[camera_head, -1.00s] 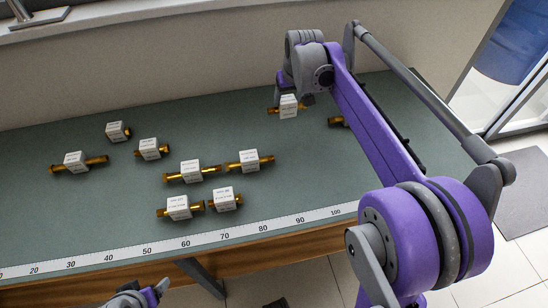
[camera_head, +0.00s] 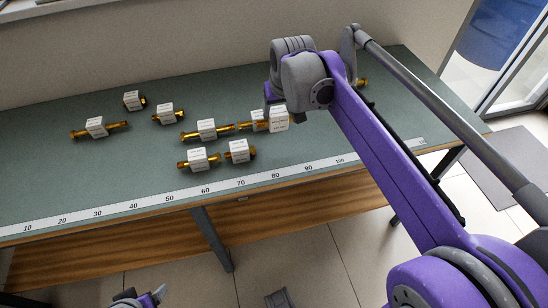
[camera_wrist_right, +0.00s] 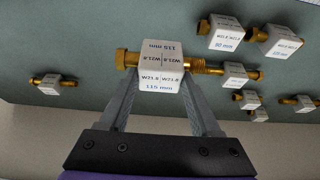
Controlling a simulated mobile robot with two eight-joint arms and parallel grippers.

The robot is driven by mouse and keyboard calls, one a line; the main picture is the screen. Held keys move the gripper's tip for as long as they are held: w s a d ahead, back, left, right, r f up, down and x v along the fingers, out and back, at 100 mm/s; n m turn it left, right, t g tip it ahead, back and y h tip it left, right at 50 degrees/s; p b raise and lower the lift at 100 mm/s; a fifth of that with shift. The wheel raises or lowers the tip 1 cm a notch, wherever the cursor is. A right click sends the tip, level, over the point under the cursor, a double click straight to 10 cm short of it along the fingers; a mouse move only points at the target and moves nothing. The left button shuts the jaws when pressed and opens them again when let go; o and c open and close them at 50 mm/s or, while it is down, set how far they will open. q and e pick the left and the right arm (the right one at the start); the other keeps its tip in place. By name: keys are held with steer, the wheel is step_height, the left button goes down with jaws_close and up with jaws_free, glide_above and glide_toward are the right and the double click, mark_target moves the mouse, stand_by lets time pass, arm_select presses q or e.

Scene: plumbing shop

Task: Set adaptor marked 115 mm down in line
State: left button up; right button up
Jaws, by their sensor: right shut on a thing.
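The adaptor marked 115 mm (camera_wrist_right: 160,78) has a white block with brass ends. My right gripper (camera_wrist_right: 162,95) is shut on it, one finger on each side in the wrist view. In the head view its block (camera_head: 278,118) shows below my right gripper (camera_head: 273,100), at the right end of a row of two adaptors (camera_head: 207,129) (camera_head: 257,120). The held adaptor's brass end points toward the nearest one (camera_wrist_right: 235,75); I cannot tell whether they touch or how high it is held. My left gripper (camera_head: 146,298) is at the bottom edge, its jaws unclear.
Several other adaptors stand on the green bench (camera_head: 60,180), including two in front (camera_head: 198,159) (camera_head: 239,151). One adaptor (camera_head: 362,81) is partly hidden behind my right arm. A measuring strip (camera_head: 130,207) runs along the front edge. The bench's left part is clear.

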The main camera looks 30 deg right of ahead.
step_height(320, 180, down, 10)
steer(key=shift+b, duration=0.6)
steer(key=shift+f, duration=0.1)
steer(key=o, duration=1.5)
steer(key=shift+s+r, duration=0.1)
steer(key=shift+r, duration=0.15)
steer(key=p+v, duration=0.1)
steer(key=v, duration=1.1)
steer(key=s+a+f+n, duration=0.1)
steer(key=s+a+f, duration=0.2)
steer(key=s+f, duration=0.2)
steer(key=s+a+f, duration=0.3)
steer(key=s+f, duration=0.3)
steer(key=s, duration=0.1)
steer(key=s+a+f+n+y, duration=0.1)
steer(key=s+a+f, duration=0.2)
steer(key=s+f, duration=0.3)
steer(key=shift+a+f+n+t, duration=0.1)
steer(key=shift+f+n+t, duration=0.15)
steer(key=shift+n+t, duration=0.05)
